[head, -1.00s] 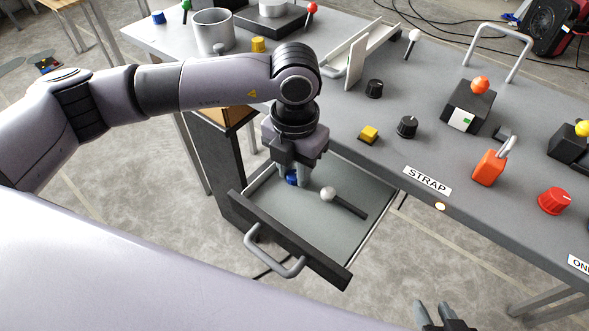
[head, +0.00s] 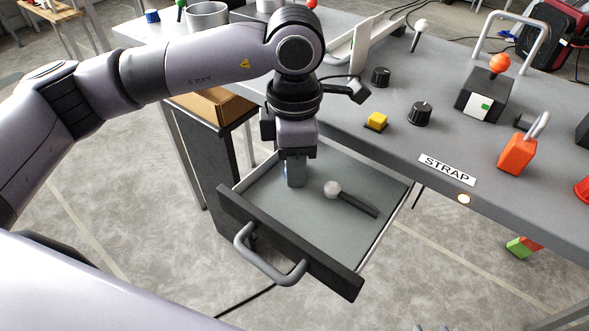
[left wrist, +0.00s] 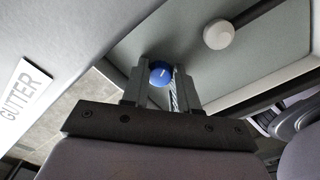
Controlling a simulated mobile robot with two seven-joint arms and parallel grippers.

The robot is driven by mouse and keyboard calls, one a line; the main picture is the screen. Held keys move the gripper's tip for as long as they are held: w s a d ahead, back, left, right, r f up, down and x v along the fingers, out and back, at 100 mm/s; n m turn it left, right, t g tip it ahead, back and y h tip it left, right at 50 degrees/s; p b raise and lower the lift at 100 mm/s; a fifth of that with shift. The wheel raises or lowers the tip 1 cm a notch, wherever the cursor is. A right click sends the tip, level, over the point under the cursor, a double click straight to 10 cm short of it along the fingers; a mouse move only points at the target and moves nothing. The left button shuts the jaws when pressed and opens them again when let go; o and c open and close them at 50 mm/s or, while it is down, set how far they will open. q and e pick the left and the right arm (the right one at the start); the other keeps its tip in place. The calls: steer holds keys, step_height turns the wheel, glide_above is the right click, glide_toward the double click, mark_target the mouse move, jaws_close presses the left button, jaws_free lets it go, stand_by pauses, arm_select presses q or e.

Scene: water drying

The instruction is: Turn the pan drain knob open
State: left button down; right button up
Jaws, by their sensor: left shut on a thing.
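The blue round knob (left wrist: 160,73) sits on the floor of the grey pan (head: 350,165), which is pulled out like a drawer below the bench. My left gripper (head: 295,181) points down into the pan, and its fingers are shut on the knob. In the left wrist view the left gripper (left wrist: 161,90) has one finger on each side of the knob, whose blue top shows between them. In the head view the fingers mostly hide the knob. Only the tips of my right gripper (head: 432,328) show at the bottom edge.
A white-ended black lever (head: 333,190) lies in the pan just right of my left gripper. The pan's dark front wall and grey handle (head: 262,262) face me. The bench (head: 400,150) above carries black knobs, a yellow block and an orange switch. A GUTTER label (left wrist: 26,97) is near.

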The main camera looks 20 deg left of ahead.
arm_select(q)
steer(key=m+b, duration=0.1)
steer(key=m, duration=0.1)
steer(key=shift+m, duration=0.3)
steer(key=shift+m+b, duration=0.75)
steer(key=shift+m, duration=0.35)
arm_select(e)
steer(key=w+a+r, duration=0.1)
steer(key=a+r+t, duration=0.1)
steer(key=shift+w+a+n+y, duration=0.35)
steer(key=shift+n+y, duration=0.05)
arm_select(q)
steer(key=shift+m, duration=0.4)
arm_select(e)
steer(key=shift+r, duration=0.1)
arm_select(q)
steer(key=c, duration=0.9)
jaws_free()
steer(key=shift+o, duration=0.2)
step_height(320, 180, up, 7)
steer(key=shift+f+p, duration=0.15)
steer(key=shift+p, duration=0.4)
steer(key=shift+r, duration=0.3)
arm_select(e)
steer(key=shift+s+d+f, duration=0.25)
steer(key=shift+d+f, duration=0.15)
steer(key=shift+d, duration=0.2)
